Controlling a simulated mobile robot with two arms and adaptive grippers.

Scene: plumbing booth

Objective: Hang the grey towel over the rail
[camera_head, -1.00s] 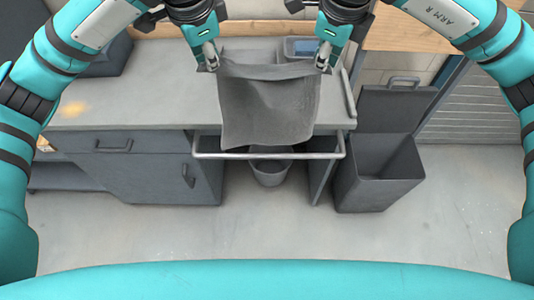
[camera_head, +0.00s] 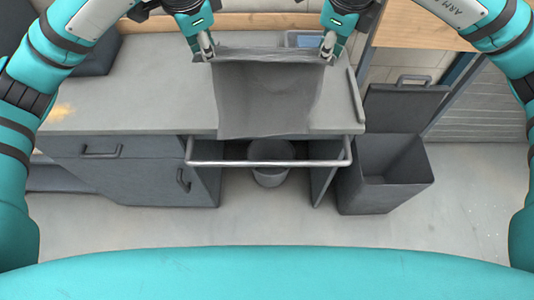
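The grey towel (camera_head: 266,98) hangs spread out between my two grippers, held by its upper corners. Its lower edge ends just behind and above the rail (camera_head: 268,163) in the picture. The rail is a light metal bar along the counter's front. My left gripper (camera_head: 208,56) is shut on the towel's upper left corner. My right gripper (camera_head: 326,58) is shut on its upper right corner. The fingertips are small in view, and the towel hides part of the counter behind it.
The grey counter (camera_head: 130,105) has a drawer and a cupboard at left. A bucket (camera_head: 270,177) stands below, behind the rail. A bin (camera_head: 385,185) with a raised lid stands at right. A blue container (camera_head: 303,39) sits at the back. The floor in front is clear.

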